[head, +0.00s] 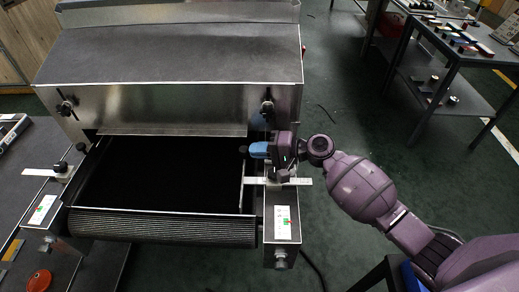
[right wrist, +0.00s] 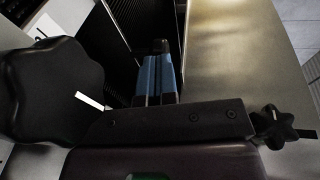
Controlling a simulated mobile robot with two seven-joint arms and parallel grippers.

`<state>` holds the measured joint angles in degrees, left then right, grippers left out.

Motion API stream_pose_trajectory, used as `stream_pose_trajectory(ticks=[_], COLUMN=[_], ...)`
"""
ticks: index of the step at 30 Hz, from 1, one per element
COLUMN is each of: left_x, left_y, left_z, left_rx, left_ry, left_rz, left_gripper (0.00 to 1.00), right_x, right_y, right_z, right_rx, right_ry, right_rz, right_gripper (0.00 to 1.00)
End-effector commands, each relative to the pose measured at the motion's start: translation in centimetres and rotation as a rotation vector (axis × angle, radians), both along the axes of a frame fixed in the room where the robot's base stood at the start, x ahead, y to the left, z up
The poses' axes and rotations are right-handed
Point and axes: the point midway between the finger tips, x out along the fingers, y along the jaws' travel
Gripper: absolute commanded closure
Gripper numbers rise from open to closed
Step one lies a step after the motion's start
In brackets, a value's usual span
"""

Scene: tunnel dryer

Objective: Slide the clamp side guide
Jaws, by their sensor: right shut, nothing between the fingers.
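The right side guide (head: 242,187) is a thin metal rail along the right edge of the black belt (head: 160,175). Its pale graduated bar (head: 300,182) crosses the right frame and sticks out to the right. My right gripper (head: 258,150) is over that frame, beside the rail's far end, its blue fingers pointing left. The fingers also show in the right wrist view (right wrist: 159,78), shut with nothing between them. A large black lobed knob (right wrist: 50,92) is close to the gripper there, apart from the fingertips. In the head view the gripper hides part of the clamp. My left gripper is out of view.
The dryer's metal hood (head: 180,55) stands behind the belt, with a black knob (head: 267,109) on its front right. A left clamp knob (head: 60,167) sits on the opposite frame. A workbench (head: 470,45) stands at the far right. The floor between is mostly clear.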

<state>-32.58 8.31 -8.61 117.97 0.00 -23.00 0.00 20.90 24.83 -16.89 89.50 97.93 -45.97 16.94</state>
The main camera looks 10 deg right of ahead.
Motion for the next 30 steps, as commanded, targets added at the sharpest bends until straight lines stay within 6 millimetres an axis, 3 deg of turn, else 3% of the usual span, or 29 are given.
stream_pose_trajectory(ticks=[5,18,30], left_x=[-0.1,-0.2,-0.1], left_y=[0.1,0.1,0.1], left_z=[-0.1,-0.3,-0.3], left_rx=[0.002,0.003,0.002], left_ry=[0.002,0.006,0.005], left_rz=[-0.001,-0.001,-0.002], left_gripper=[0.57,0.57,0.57], right_x=[-0.7,-3.8,-4.5], right_y=[-1.6,-8.2,-9.6], right_z=[0.2,1.6,2.0], right_rx=[-0.002,-0.002,0.000], right_ry=[0.001,0.001,0.000], right_rz=[-0.001,-0.002,0.000], right_gripper=[1.00,1.00,1.00])
